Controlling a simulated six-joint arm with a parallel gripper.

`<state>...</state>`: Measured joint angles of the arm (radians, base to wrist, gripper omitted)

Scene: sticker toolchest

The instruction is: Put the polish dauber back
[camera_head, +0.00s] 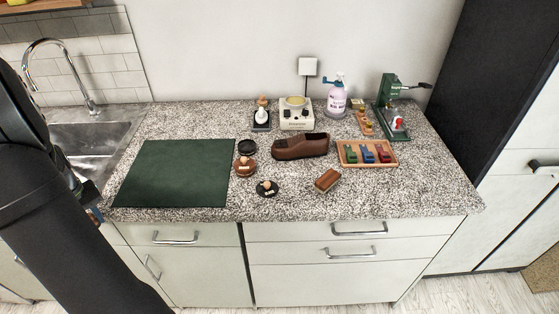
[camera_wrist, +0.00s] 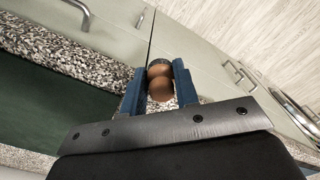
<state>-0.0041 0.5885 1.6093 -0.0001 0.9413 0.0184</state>
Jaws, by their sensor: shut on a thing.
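My gripper (camera_wrist: 158,82) has blue fingers and is shut on a small wooden-knobbed thing, likely the polish dauber (camera_wrist: 160,89). Two rounded brown parts of it show between the fingers; its far end is hard to make out. In the head view my gripper is at the left, near the mat's front left corner, mostly hidden behind my dark arm. On the counter are an open-looking black round tin (camera_head: 247,147), a brown round piece with a pale knob (camera_head: 245,168) and a dark round piece with a pale knob (camera_head: 267,188).
A green mat (camera_head: 175,175) covers the left counter. A brown shoe (camera_head: 300,147), a brush (camera_head: 327,180), a wooden tray with coloured pieces (camera_head: 344,158), a white device (camera_head: 297,117), a pump bottle (camera_head: 337,100) and a green press (camera_head: 388,105) stand right. The sink (camera_head: 85,140) is at left.

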